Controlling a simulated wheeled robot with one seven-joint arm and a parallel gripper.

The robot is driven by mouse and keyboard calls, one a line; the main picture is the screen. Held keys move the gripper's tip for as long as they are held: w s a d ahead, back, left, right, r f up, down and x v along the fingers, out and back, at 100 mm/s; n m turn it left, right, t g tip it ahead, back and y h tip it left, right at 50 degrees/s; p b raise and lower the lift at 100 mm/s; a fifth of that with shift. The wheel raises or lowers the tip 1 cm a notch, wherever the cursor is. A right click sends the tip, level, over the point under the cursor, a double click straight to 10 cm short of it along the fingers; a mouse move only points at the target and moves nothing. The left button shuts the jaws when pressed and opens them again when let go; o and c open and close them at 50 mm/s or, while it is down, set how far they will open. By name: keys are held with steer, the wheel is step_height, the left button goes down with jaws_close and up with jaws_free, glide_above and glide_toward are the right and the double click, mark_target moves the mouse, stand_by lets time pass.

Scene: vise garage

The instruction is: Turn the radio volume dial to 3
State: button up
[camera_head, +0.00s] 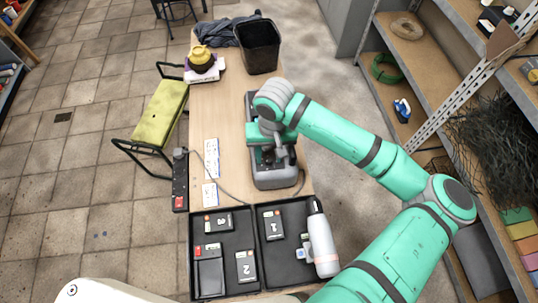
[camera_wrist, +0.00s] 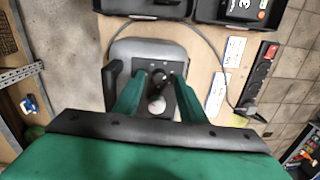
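A grey, rounded device with a dark panel, which looks like the radio (camera_head: 275,181), stands on the wooden table under my gripper. It also shows in the wrist view (camera_wrist: 150,48). My gripper (camera_wrist: 160,84) points down at the dark panel, with its two green fingers apart. A small dark knob (camera_wrist: 158,76) and a pale round part (camera_wrist: 156,104) show between the fingers. I cannot tell which is the volume dial, nor read any numbers. Whether the fingers touch a knob is unclear. In the head view my gripper (camera_head: 272,155) hides much of the device.
Black trays (camera_head: 223,292) with numbered battery-like packs stand at the table's near end, with a pale bottle (camera_head: 322,245) on the right. A power strip (camera_head: 180,180) lies at the left edge. A black bin (camera_head: 259,45) stands at the far end. Shelves (camera_head: 420,70) flank the right.

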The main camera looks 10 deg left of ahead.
steer(key=shift+f, duration=0.45)
steer(key=shift+w, duration=0.1)
jaws_close()
steer(key=shift+m, duration=1.3)
jaws_free()
